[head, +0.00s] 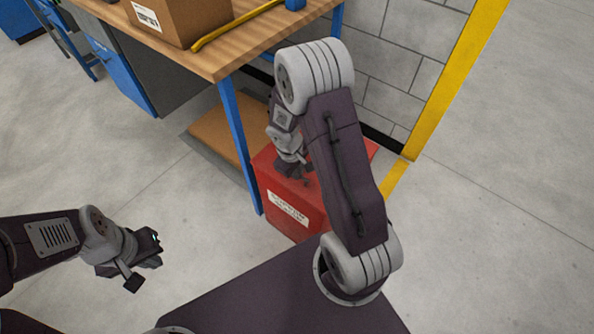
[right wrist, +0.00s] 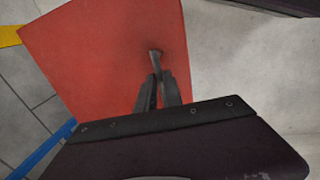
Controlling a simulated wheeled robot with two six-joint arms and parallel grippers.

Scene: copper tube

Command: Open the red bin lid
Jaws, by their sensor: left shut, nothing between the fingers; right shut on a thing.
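The red bin (head: 288,212) stands on the floor beside the workbench, with a white label on its front. Its lid looks flat and closed in the head view, though my right arm covers part of it. In the right wrist view the red lid (right wrist: 100,60) fills much of the picture. My right gripper (head: 298,172) is down at the lid's top, its fingers (right wrist: 157,82) shut on a small grey lid handle (right wrist: 155,54). My left gripper (head: 146,266) is shut and empty over open floor, well left of the bin.
The wooden workbench (head: 215,62) stands behind and left of the bin, its blue leg (head: 238,145) close to the bin. A cardboard box (head: 180,18) and a yellow bar (head: 238,24) lie on it. A block wall is behind; floor left and right is clear.

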